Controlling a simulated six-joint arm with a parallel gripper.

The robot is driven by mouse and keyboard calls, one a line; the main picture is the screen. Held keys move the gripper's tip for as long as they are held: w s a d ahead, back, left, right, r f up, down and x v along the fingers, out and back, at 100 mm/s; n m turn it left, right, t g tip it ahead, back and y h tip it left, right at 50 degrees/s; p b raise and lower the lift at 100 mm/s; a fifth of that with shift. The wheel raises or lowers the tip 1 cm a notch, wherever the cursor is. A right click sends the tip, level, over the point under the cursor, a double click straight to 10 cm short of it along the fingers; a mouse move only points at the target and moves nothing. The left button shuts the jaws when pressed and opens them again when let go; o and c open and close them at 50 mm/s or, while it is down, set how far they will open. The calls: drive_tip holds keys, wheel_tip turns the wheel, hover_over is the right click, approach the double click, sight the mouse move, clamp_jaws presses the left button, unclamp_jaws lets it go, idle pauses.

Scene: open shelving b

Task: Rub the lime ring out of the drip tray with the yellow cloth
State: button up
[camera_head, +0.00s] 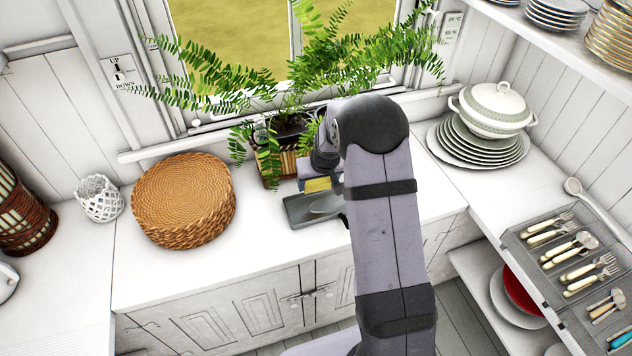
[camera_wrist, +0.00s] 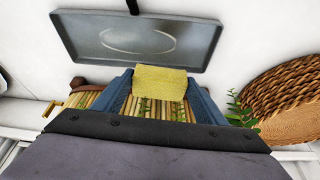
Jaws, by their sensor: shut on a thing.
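The drip tray (camera_head: 298,214) is a shallow grey rectangular tray on the white counter, in front of the potted fern. In the wrist view the tray (camera_wrist: 85,45) is at the top, with a pale oval lime ring (camera_wrist: 137,39) on its floor. My gripper (camera_wrist: 160,88) has two blue fingers shut on the yellow cloth (camera_wrist: 160,79). The cloth overlaps the tray's near edge in that view; I cannot tell whether it touches. In the head view the cloth (camera_head: 318,184) shows at the tray's back edge, and my arm hides the tray's right side.
The fern (camera_head: 290,90) in its bamboo planter (camera_head: 270,170) stands close behind the tray. A stack of woven mats (camera_head: 183,200) is left of it. Plates (camera_head: 480,145) with a tureen (camera_head: 495,108) stand to the right. The counter between mats and tray is clear.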

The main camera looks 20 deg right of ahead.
sight(339, 197)
drive_tip(key=shift+f+b, duration=2.55)
drive_tip(key=shift+f, duration=1.7)
drive_tip(key=shift+d+r+b, duration=0.1)
drive_tip(key=shift+d+b, duration=0.45)
drive_tip(key=shift+d, duration=0.3)
drive_tip(key=shift+d+b, duration=0.95)
drive_tip(key=shift+d, duration=1.65)
drive_tip(key=shift+r+p, duration=0.25)
drive_tip(key=shift+p, duration=0.1)
drive_tip(key=shift+s+a+p, duration=0.1)
drive_tip(key=shift+a+p, duration=1.95)
drive_tip(key=shift+a, duration=1.35)
drive_tip(key=shift+d+f+b, duration=0.1)
drive_tip(key=shift+f+b, duration=0.2)
drive_tip(key=shift+d+b, duration=2.05)
drive_tip(key=shift+d, duration=1.4)
drive_tip(key=shift+d+b, duration=0.25)
drive_tip(key=shift+b, duration=0.1)
drive_tip(key=a, duration=0.1)
drive_tip(key=a+p, duration=0.1)
drive_tip(key=shift+a+r, duration=0.2)
drive_tip(key=shift+a, duration=0.15)
drive_tip(key=shift+a+p, duration=1.45)
drive_tip(key=shift+a, duration=1.15)
drive_tip(key=shift+d+r+p, duration=0.1)
drive_tip(key=shift+r+p, duration=2.4)
drive_tip(key=shift+r, duration=1.55)
